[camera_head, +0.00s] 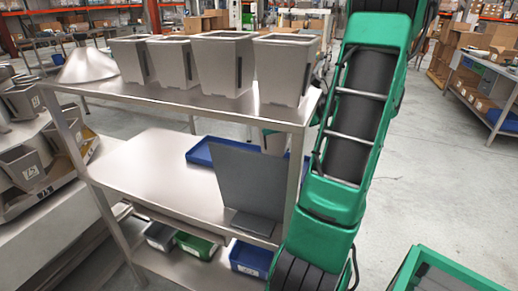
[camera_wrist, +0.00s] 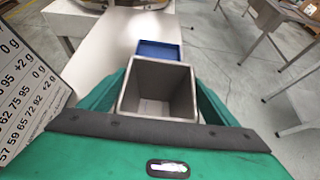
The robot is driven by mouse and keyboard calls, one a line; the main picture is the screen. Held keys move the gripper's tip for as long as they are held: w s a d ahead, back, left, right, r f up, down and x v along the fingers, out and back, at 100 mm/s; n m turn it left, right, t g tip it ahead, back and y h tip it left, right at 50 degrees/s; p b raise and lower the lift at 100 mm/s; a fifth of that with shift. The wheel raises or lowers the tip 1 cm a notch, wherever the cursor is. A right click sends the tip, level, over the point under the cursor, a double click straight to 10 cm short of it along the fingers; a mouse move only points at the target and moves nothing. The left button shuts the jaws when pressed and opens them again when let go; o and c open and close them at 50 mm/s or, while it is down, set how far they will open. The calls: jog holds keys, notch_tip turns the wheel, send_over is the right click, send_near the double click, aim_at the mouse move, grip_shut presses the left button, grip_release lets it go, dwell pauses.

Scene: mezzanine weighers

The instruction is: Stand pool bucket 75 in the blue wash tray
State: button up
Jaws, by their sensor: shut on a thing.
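A grey, square, open-topped bucket (camera_wrist: 158,82) is in my gripper (camera_wrist: 157,112), between the green fingers in the wrist view. It looks empty and its number is not visible. The head view shows only a small part of the bucket (camera_head: 274,143) under the top shelf. The blue wash tray (camera_head: 200,153) lies on the middle shelf, partly hidden by a grey panel. In the wrist view the tray (camera_wrist: 158,49) shows just beyond the bucket's far rim; I cannot tell how high the bucket is above it.
Several grey buckets (camera_head: 222,62) and a metal cone (camera_head: 88,65) stand on the top shelf (camera_head: 180,97). The upright grey panel (camera_head: 250,185) stands before the tray. Small bins (camera_head: 195,246) sit below. A weigher with numbered buckets (camera_head: 25,168) is left. A printed number sheet (camera_wrist: 28,90) is close by.

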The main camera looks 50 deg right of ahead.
aim_at(276, 141)
jog(key=shift+a+f, duration=0.15)
jog(key=shift+f, duration=3.45)
jog(key=shift+f, duration=0.1)
jog(key=o, duration=1.4)
jog(key=v, duration=1.2)
